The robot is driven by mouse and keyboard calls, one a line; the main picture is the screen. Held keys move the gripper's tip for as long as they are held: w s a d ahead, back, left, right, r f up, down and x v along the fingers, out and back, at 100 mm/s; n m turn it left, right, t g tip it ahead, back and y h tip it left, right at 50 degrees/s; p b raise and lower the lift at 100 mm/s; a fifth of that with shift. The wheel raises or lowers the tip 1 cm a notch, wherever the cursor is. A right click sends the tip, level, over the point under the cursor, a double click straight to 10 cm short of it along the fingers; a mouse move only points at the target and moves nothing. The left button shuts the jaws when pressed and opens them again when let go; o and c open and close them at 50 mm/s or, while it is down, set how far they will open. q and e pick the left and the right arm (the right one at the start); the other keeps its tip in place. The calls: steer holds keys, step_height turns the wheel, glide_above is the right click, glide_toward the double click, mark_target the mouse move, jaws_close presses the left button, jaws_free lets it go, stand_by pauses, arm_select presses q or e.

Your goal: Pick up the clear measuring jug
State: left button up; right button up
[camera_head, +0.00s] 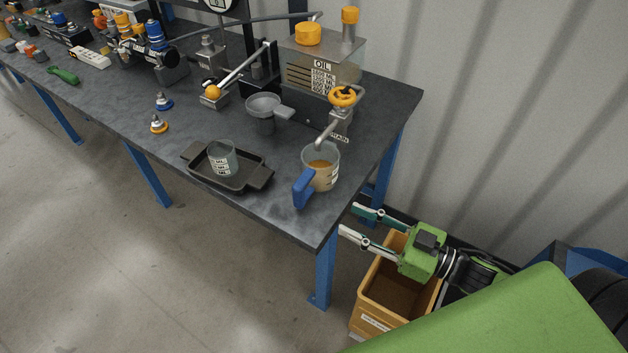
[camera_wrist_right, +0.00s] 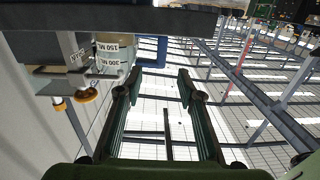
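A clear measuring jug (camera_head: 326,178) with a blue handle stands upright near the table's front right corner, under a bent spout, with amber liquid inside. In the right wrist view the jug (camera_wrist_right: 117,58) appears upside down at upper left, with its volume labels and blue handle. A smaller clear beaker (camera_head: 222,160) with white labels stands in a dark tray. My right gripper (camera_head: 350,218) is open and empty beyond the table edge, to the right of and below the jug in the head view. Its fingers (camera_wrist_right: 160,78) are apart in the wrist view. My left gripper is not in view.
The tray (camera_head: 259,178) sits left of the jug. An oil dispenser (camera_head: 326,67) with an orange valve wheel (camera_head: 342,96) stands behind it. A yellow bin (camera_head: 369,318) is beneath my right gripper, beside a blue table leg (camera_head: 325,273). Fittings crowd the far left.

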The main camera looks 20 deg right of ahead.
mark_target(304, 200)
steer(key=x, duration=0.4)
steer(key=p+x, duration=0.1)
steer(key=x, duration=0.2)
steer(key=shift+w+a+r, duration=0.15)
steer(key=shift+a+r, duration=0.1)
steer(key=shift+a, duration=0.15)
steer(key=shift+x, duration=0.8)
steer(key=shift+w+a+f, duration=0.15)
steer(key=shift+w+a, duration=0.05)
steer(key=shift+a, duration=0.05)
steer(key=x, duration=0.1)
steer(key=p+x, duration=0.1)
steer(key=x, duration=0.1)
steer(key=shift+w+f, duration=0.2)
steer(key=shift+f, duration=0.05)
steer(key=shift+w+a+f, duration=0.15)
steer(key=shift+w+a, duration=0.25)
steer(key=shift+a, duration=0.05)
steer(key=shift+d, duration=0.1)
steer(key=c, duration=1)
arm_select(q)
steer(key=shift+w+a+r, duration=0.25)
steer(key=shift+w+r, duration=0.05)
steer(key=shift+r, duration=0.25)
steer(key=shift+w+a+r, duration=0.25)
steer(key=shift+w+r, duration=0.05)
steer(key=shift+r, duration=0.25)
